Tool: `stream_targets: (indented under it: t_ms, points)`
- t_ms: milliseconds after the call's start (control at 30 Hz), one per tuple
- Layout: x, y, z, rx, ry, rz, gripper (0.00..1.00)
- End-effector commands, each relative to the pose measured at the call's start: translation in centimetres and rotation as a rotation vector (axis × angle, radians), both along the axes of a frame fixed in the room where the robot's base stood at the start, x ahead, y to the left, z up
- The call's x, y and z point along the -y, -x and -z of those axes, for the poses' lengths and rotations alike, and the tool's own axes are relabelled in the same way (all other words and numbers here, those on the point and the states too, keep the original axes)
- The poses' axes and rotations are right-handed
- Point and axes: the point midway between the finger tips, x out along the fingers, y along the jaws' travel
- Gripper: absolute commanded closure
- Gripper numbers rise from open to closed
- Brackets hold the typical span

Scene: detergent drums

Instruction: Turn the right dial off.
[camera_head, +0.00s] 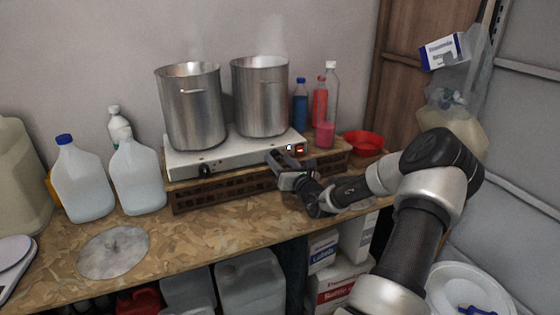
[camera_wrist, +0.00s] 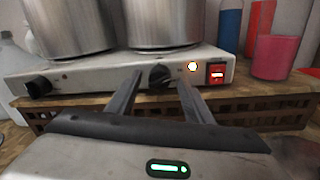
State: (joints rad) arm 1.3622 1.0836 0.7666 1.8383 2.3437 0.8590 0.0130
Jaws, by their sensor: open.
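The right dial (camera_wrist: 160,75) is a black knob on the front of a white hot plate (camera_head: 230,150). In the wrist view it shows between my gripper's two fingers. The left dial (camera_head: 205,171) is at the left of the panel and also shows in the wrist view (camera_wrist: 39,87). My gripper (camera_wrist: 157,90) is open, with its fingers pointing at the panel around the right dial; I cannot tell whether they touch it. In the head view my gripper (camera_head: 277,158) hides the right dial.
Two steaming metal pots (camera_head: 193,105) (camera_head: 261,95) stand on the hot plate, which rests on a brown slatted crate (camera_head: 230,190). Bottles (camera_head: 331,90), a pink cup (camera_head: 325,135) and a red bowl (camera_head: 364,143) are to the right. White jugs (camera_head: 137,175) stand left. The bench front is mostly clear.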

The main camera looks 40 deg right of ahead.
Motion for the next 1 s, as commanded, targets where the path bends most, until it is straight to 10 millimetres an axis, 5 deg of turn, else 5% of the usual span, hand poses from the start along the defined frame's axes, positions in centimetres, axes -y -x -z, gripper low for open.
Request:
stream_targets:
  t_ms: [233, 500, 1000]
  points:
    - [0.02, -0.07, 0.01, 0.000, 0.000, 0.000, 0.53]
    - [0.01, -0.05, 0.01, 0.000, 0.000, 0.000, 0.94]
    - [-0.13, -0.13, -0.04, -0.037, 0.154, -0.004, 0.94]
